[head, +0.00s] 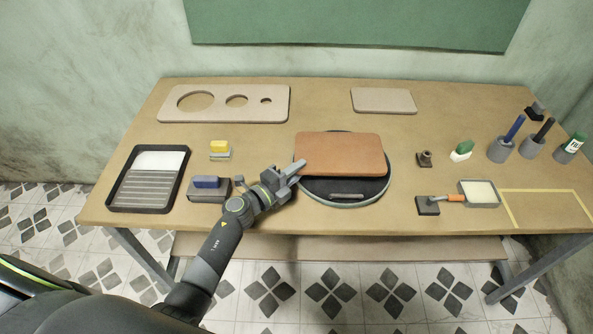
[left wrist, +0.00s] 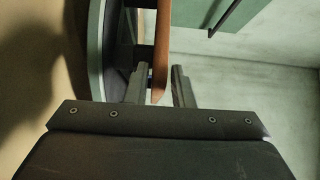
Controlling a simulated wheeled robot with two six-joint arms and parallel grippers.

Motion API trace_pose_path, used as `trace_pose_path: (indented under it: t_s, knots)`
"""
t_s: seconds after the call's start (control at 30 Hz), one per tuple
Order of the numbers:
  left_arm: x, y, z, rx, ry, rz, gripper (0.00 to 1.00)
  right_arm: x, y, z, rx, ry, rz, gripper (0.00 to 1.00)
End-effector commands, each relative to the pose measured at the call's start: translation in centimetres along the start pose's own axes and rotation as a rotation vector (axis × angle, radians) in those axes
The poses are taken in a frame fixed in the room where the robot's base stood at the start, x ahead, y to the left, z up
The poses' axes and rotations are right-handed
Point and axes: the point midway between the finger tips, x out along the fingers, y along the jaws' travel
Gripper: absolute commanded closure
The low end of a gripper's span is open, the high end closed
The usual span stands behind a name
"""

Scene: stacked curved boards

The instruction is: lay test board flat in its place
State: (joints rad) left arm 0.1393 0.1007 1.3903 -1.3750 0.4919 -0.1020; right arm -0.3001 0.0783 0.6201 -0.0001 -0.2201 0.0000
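The reddish-brown test board (head: 340,153) has rounded corners and lies over a round dark turntable (head: 345,203), covering its back part. Whether it touches the disc cannot be told. My left gripper (head: 296,172) is at the board's left edge. In the left wrist view the board (left wrist: 161,45) shows edge-on between the two fingers of my left gripper (left wrist: 159,88). Narrow gaps show beside it, so the fingers look open around the edge. A yellow-taped rectangle (head: 548,191) on the right of the table is empty. My right gripper is not in view.
A board with round holes (head: 215,103) and a plain one (head: 383,100) lie behind. Tools and holders (head: 502,149) stand right. The middle back is clear.

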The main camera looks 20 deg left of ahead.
Motion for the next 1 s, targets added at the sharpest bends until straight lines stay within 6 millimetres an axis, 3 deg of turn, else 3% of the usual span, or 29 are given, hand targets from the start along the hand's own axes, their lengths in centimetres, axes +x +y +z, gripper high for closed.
trace_pose_path:
  t_s: [0.83,1.0]
  knots:
    - [-0.04,0.33,0.0,0.0,0.0,0.001,0.69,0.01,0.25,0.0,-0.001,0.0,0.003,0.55]
    - [-0.82,0.33,0.02,0.0,-0.001,0.003,0.69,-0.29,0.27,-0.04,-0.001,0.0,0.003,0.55]
